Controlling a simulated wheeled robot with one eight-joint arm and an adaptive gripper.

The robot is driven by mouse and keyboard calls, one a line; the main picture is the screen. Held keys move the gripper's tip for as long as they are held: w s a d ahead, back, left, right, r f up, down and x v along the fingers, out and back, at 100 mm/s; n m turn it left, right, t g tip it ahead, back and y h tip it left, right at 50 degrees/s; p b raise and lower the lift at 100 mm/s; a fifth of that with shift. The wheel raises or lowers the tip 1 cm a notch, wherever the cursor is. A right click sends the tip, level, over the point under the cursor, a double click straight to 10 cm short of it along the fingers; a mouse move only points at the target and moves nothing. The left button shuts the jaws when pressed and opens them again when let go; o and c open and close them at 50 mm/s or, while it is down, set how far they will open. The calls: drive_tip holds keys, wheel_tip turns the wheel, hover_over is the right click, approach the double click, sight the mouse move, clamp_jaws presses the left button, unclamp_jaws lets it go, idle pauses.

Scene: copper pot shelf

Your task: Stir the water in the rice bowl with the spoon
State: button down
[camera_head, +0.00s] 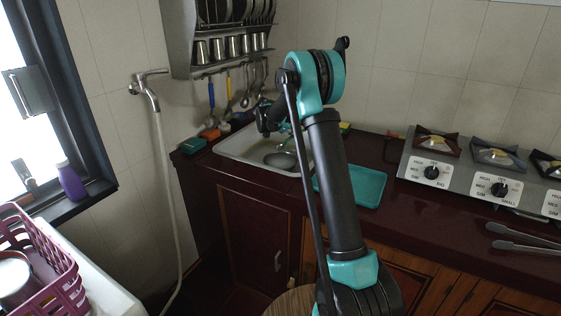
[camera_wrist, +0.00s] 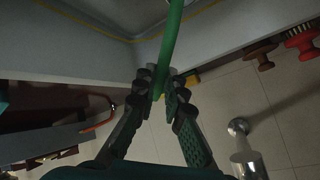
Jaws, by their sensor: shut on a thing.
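My gripper (camera_wrist: 163,84) is shut on a slim green handle (camera_wrist: 174,40), seen in the wrist view. The handle runs up out of the top of that view, so its far end is hidden there. I take it for the spoon, though its head is not clear. In the head view my gripper (camera_head: 272,122) is above the sink, partly hidden by my arm. A round grey bowl-like thing (camera_head: 281,161) lies in the sink, partly behind my arm; I take it for the rice bowl. Whether it holds water cannot be seen.
The pale sink (camera_head: 230,151) is set in the dark red counter (camera_head: 430,214). A teal tray (camera_head: 362,186) lies right of it, and a stove (camera_head: 465,168) stands farther right. Hanging utensils (camera_head: 244,88) and a rack (camera_head: 215,45) are behind. A tap (camera_head: 146,88) is on the wall.

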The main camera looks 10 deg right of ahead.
drive_tip(key=shift+r, duration=0.1)
drive_tip(key=shift+r, duration=1.9)
drive_tip(key=shift+d, duration=0.1)
